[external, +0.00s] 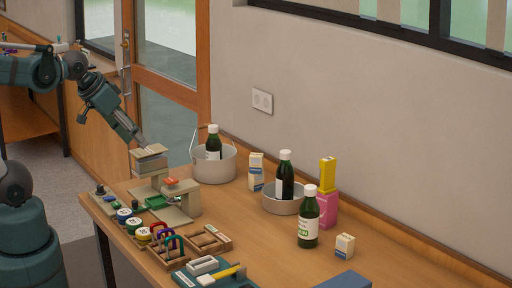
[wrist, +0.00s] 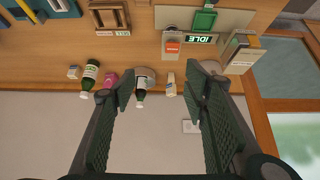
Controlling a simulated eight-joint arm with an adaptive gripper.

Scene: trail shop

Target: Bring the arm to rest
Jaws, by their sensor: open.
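My gripper (external: 143,142) reaches in from the left over the near-left end of the table, its tips pointing down and right. In the external view it ends close to the top of a beige machine (external: 180,206); I cannot tell whether they touch. In the wrist view my gripper (wrist: 160,92) has its two dark green ribbed fingers wide apart, with nothing held between them. The machine's display (wrist: 200,39) reads IDLE, beside a green tray (wrist: 204,20) and a red block (wrist: 172,47).
The wooden table (external: 245,229) holds a grey pot (external: 214,169) and a grey bowl (external: 282,202), each with a bottle in it. Another dark bottle (external: 308,222), small cartons and wooden holders (external: 208,240) stand around.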

